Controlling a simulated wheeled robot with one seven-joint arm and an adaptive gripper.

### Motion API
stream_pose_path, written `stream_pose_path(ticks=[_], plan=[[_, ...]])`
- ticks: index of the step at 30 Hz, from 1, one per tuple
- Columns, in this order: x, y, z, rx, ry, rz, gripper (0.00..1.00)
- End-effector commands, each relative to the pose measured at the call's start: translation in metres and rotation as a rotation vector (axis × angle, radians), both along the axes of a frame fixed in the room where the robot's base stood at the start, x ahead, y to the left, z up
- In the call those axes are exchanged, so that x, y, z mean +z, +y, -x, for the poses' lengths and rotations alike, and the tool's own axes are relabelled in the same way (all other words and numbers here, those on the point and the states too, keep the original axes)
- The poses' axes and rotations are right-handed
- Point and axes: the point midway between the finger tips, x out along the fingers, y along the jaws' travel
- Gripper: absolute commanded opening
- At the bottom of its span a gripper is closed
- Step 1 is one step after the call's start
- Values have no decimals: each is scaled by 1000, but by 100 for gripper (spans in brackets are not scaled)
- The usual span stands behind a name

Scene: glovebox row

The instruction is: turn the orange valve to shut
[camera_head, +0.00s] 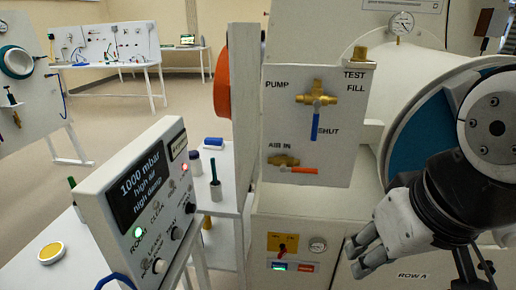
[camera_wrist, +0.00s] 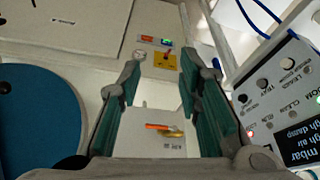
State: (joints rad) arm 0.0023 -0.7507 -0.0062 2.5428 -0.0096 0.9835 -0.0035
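The orange valve (camera_head: 298,169) is a brass valve with an orange lever on the white panel (camera_head: 343,160), under the label AIR IN. Its lever lies about level and points right in the head view. The wrist view, turned upside down, shows the lever (camera_wrist: 158,127) between my fingers, pointing left. A SHUT label stands above the lever, beside a blue lever. My gripper (camera_head: 357,257) is open and empty, below and to the right of the valve in the head view, apart from it. Its two green-padded fingers (camera_wrist: 160,66) are spread in the wrist view.
The blue-handled valve (camera_head: 317,110) sits above the orange one, its lever pointing down. A lower panel has a yellow switch plate (camera_head: 283,243) and a gauge (camera_head: 318,245). A display box (camera_head: 140,195) stands at left. A round blue port (camera_head: 425,130) is at right.

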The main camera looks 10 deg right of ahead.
Motion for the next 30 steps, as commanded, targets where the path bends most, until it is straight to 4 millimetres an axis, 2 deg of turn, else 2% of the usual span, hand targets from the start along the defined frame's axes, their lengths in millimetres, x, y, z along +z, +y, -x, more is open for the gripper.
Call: stream_pose_path(ticks=[11,17,23,30], plan=[[0,0,0,0,3,1,32],[-6,-7,-8,-14,106,44,32],[-17,-23,-29,-56,288,186,32],[-31,-38,-65,-112,431,437,32]])
